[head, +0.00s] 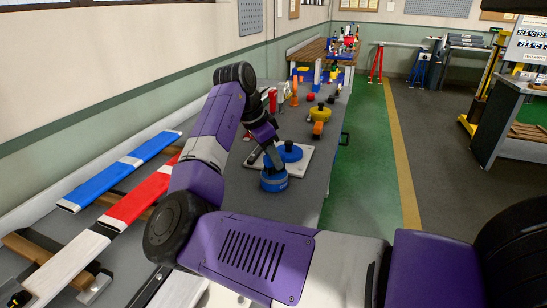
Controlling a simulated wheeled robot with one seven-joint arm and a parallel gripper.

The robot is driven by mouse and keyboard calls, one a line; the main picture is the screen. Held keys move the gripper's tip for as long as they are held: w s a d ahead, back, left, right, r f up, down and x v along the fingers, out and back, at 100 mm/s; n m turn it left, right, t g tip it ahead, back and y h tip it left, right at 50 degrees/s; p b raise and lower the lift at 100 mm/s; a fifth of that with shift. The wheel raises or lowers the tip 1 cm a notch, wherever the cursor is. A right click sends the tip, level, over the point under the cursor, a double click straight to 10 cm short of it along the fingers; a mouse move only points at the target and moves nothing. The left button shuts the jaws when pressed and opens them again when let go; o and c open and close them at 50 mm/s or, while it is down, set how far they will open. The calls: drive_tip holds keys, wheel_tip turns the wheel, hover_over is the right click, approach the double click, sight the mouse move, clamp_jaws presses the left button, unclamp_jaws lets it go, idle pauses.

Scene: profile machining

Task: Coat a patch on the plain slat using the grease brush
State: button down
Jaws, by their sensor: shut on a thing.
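My gripper (270,150) points down over the grey bench at the picture's middle, small and partly hidden by my arm. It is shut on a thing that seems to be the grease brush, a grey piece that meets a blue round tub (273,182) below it. I cannot tell whether it is inside the tub or in front of it. Banded slats lie at the left: one blue and white (92,184), one red and white (126,206). A pale, plain-looking length (66,264) lies in line with the red one at lower left; where it begins is unclear.
A white board (303,164) with a blue round piece (290,152) on it lies behind the tub. A yellow round piece (321,114), orange items and small bottles stand farther back. The wall runs along the left; green floor (360,170) is clear on the right.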

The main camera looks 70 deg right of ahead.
sight(281, 153)
drive_tip(key=shift+f+p, duration=0.3)
drive_tip(key=shift+f, duration=0.2)
idle(2.2)
wheel_tip(281, 153, up, 7)
drive_tip(key=p, duration=0.6)
drive_tip(key=shift+r+p, duration=0.15)
drive_tip(key=shift+p, duration=0.25)
idle(0.7)
